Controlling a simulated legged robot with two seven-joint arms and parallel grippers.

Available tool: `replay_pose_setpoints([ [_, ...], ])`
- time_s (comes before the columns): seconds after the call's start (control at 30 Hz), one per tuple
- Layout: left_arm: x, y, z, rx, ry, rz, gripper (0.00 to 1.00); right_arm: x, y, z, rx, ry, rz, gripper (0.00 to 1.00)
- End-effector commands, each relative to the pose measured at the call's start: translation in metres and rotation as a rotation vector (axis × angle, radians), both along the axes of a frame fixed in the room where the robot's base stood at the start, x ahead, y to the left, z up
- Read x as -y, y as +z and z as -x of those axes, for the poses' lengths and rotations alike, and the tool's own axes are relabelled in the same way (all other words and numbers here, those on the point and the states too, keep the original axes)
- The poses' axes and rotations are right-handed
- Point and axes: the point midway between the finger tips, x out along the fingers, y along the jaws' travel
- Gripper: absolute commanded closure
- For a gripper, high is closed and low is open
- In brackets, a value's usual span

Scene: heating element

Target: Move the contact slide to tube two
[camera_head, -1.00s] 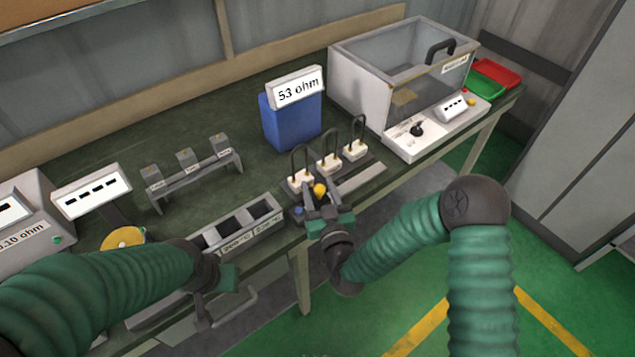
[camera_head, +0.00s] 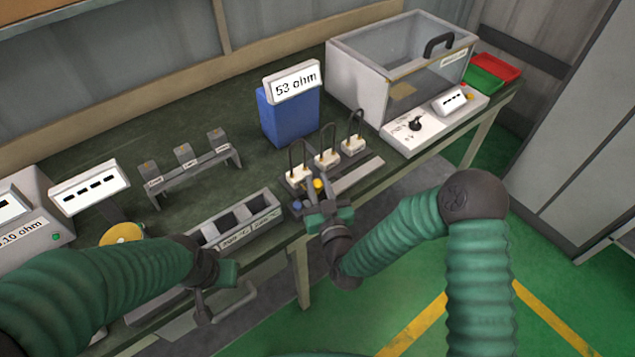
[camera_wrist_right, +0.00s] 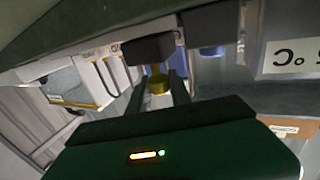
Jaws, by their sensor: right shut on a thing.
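Three white-based heating tubes with dark loops stand in a row at the table's front: the left (camera_head: 299,178), the middle (camera_head: 327,159) and the right one (camera_head: 353,146). A yellow knob (camera_head: 318,184), which I take to be the contact slide's, sits in front of them, between the left and middle tubes. My right gripper (camera_head: 317,190) is shut on the knob. In the right wrist view the yellow knob (camera_wrist_right: 158,86) is between the two fingers, below a dark block. My left gripper (camera_head: 207,301) hangs near the table's front edge, its jaw opening unclear.
A grey rail (camera_head: 358,176) runs to the right of the knob. A blue box (camera_head: 290,122) with a "53 ohm" sign stands behind the tubes. A clear-sided case (camera_head: 360,85) stands at the back right. A compartment tray (camera_head: 268,229) lies left of my right gripper.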

Motion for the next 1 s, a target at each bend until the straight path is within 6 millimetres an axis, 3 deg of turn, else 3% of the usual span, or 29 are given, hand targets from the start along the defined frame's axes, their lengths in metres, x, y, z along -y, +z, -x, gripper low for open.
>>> replay_pose_setpoints([
  [0.73, 0.0, 0.0, 0.0, 0.0, 0.0, 0.0, 1.0, 0.001, 0.002, -0.002, 0.005, 0.0, -0.001, 1.0],
  [0.87, 0.0, -0.003, 0.0, 0.0, 0.0, 0.0, 1.0, 0.017, 0.002, -0.014, 0.009, -0.002, -0.001, 1.0],
  [1.0, 0.0, -0.007, 0.0, 0.0, 0.0, 0.0, 1.0, 0.046, 0.002, -0.035, 0.011, -0.004, -0.001, 1.0],
])
